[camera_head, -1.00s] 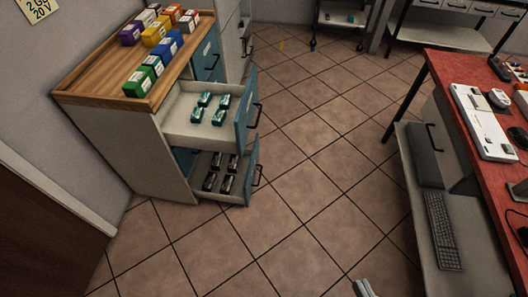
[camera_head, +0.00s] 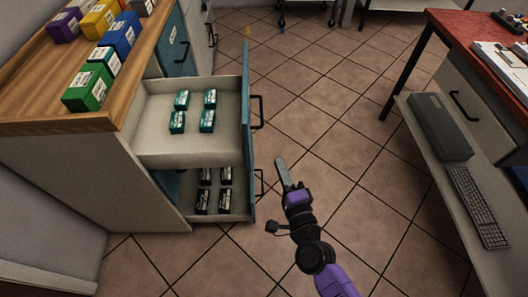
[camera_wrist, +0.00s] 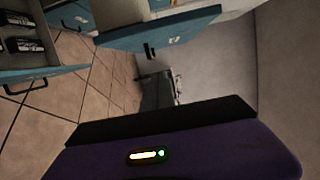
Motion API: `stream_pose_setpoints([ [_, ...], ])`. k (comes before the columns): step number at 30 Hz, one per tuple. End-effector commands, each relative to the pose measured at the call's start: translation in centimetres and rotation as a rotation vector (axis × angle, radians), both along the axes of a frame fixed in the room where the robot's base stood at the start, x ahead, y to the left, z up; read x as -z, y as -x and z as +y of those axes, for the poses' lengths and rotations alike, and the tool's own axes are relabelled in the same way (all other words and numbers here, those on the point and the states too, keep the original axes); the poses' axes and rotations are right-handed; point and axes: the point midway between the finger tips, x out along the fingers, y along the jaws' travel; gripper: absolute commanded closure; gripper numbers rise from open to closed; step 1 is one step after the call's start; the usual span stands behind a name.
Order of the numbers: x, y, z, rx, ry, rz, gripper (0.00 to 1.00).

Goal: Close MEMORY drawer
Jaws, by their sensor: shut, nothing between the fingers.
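Two drawers of the cabinet stand pulled out, one above the other. The upper drawer (camera_head: 188,152) holds several teal boxes (camera_head: 207,121). The lower drawer (camera_head: 225,209) holds several black boxes (camera_head: 202,200) and is partly hidden under the upper one. Both have teal fronts with black handles. I cannot read which one is labelled MEMORY. My gripper (camera_head: 282,170) is shut and empty, right of the drawer fronts and apart from them.
Coloured boxes (camera_head: 88,87) stand on the cabinet's wooden top (camera_head: 40,97). A red-topped bench (camera_head: 455,35) is at right, with a keyboard (camera_head: 476,206) on its low shelf. Tiled floor (camera_head: 335,125) between cabinet and bench is clear. A trolley stands at the back.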

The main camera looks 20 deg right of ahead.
Motion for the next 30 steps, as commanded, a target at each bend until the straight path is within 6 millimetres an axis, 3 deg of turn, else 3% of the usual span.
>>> stream_pose_setpoints([
  [5, -0.1, -2.1, -0.1, 0.000, -0.003, -0.002, 1.00],
  [18, -0.1, -10.3, -0.5, -0.001, -0.001, -0.001, 1.00],
  [24, -0.2, -10.8, 2.2, -0.002, 0.000, 0.000, 1.00],
  [30, 0.0, -11.0, 3.1, -0.001, 0.001, 0.001, 1.00],
])
